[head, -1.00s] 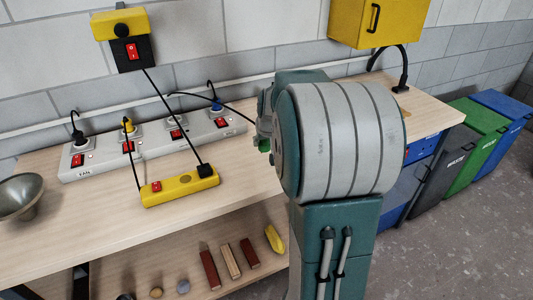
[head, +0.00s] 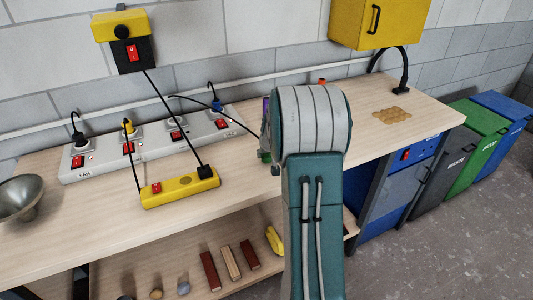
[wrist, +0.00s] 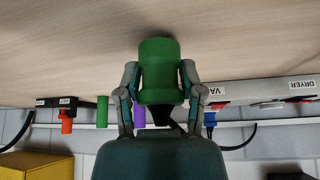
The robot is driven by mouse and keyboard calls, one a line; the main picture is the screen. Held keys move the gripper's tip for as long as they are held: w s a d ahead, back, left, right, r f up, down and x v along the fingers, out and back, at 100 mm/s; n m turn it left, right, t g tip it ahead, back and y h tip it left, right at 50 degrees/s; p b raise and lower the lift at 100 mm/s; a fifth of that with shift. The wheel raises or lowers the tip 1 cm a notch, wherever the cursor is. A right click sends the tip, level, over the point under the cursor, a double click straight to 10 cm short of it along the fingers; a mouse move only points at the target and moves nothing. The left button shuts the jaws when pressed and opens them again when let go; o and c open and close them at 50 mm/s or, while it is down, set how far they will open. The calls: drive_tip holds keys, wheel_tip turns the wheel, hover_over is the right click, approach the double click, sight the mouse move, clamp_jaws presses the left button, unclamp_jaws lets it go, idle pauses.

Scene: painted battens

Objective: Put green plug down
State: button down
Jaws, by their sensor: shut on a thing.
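The green plug (wrist: 160,85) is a thick green cylinder with a black cord end, seen large in the wrist view. My gripper (wrist: 160,72) is shut on it, with one finger on each side. The plug's far end is close to the wooden bench top (wrist: 60,35); I cannot tell if it touches. In the head view only a small green part of the plug (head: 264,156) shows at the left of my arm, over the bench right of the socket strip. My arm hides the rest.
A white socket strip (head: 90,171) with red switches and plugs runs along the bench's back. A yellow block (head: 180,189) lies before it. Behind the gripper are another green cylinder (wrist: 102,112), a purple one (wrist: 138,114) and an orange one (wrist: 66,122). Wooden discs (head: 392,114) lie right.

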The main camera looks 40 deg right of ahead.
drive_tip(key=shift+f, duration=0.55)
drive_tip(key=shift+c, duration=1.1)
unclamp_jaws()
